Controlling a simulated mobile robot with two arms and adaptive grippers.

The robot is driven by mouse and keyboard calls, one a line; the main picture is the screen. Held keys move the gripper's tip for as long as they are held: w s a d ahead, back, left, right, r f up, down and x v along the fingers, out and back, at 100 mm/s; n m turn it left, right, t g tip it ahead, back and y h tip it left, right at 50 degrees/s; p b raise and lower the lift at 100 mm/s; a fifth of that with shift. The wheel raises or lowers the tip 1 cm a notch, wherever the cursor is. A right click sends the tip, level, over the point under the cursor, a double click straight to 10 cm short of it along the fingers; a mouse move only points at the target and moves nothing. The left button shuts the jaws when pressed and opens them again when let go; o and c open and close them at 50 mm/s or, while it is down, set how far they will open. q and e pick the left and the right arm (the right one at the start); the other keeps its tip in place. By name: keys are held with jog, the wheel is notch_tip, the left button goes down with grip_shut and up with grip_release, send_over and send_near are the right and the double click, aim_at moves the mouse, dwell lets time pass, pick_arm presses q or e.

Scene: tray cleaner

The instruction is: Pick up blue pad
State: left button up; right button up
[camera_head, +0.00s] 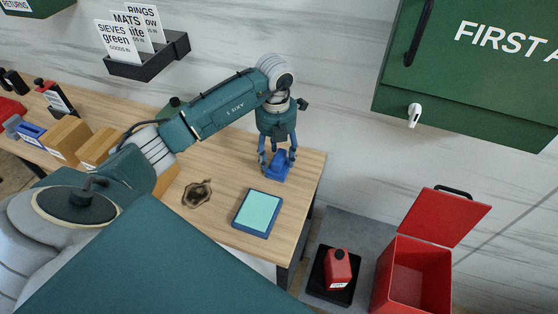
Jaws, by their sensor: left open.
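A small blue pad (278,173) with a raised upper part lies near the right back of the wooden table (226,170). My left gripper (278,163) points down over it with its fingers spread, one on either side of the raised part. Whether the fingers touch it cannot be told. The gripper hides part of the pad. A flat blue tray (236,222) with a light teal surface lies in front of the pad, apart from it. My right gripper is not in view.
Brown boxes (68,137) stand farther left. A red bottle (338,270) in a black tray and an open red bin (410,275) are on the right, past the table edge.

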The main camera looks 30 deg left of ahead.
aim_at(277, 154)
pick_arm(q)
jog(key=shift+w+f, duration=0.1)
jog(key=shift+f, duration=0.05)
jog(key=shift+c, duration=0.7)
jog(key=c, duration=1.1)
jog(key=shift+c, duration=0.2)
notch_tip(277, 154, up, 7)
jog(key=b, duration=0.2)
jog(key=shift+w+r+b, duration=0.1)
jog(key=shift+r+b, duration=0.1)
jog(key=shift+b, duration=0.2)
notch_tip(277, 154, up, 13)
jog(key=p, duration=0.1)
jog(key=shift+f, duration=0.15)
